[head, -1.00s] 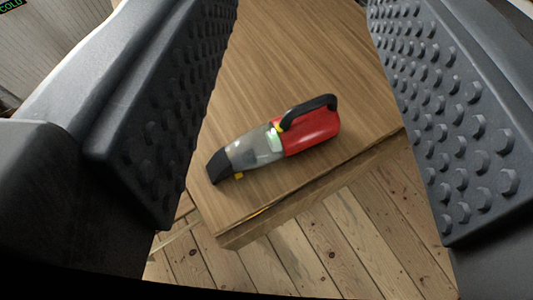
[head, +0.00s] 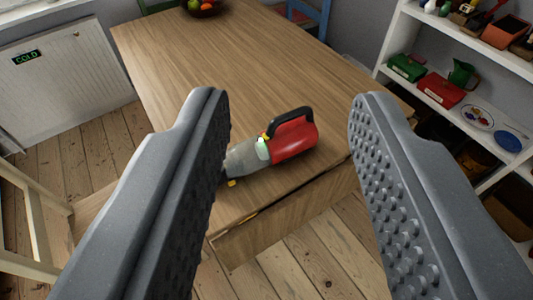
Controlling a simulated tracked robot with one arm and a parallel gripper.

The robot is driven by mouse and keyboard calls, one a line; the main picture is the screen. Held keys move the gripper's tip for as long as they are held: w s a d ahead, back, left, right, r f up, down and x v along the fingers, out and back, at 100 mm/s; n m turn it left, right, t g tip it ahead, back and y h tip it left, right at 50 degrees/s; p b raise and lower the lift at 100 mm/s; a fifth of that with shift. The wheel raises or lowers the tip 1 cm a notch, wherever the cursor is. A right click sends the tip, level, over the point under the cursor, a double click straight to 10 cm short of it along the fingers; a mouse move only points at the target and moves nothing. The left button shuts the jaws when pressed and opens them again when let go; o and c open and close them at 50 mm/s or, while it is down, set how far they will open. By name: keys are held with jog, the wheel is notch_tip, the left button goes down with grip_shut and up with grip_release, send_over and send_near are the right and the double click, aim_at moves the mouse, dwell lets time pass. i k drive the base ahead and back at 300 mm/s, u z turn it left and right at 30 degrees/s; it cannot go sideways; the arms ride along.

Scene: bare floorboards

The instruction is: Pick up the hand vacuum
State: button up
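The hand vacuum (head: 290,141) lies on the near end of a wooden table (head: 215,65). It has a red body, a black handle on top and a clear grey nozzle end pointing left. My gripper (head: 285,105) is open, with its two grey studded fingers wide apart. The vacuum shows between the fingers, and the left finger hides the tip of its nozzle. Nothing is held. I cannot tell the exact distance from the fingers to the vacuum.
A fruit bowl (head: 203,8) stands at the table's far end, with a blue chair (head: 308,16) behind. A white shelf unit (head: 440,45) with several items stands at right. A pale wooden chair (head: 35,225) is at left. A white panel marked COLD (head: 65,75) stands back left.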

aim_at(292, 134)
jog(key=z, duration=0.1)
jog(key=i, duration=0.95)
jog(key=u, duration=0.1)
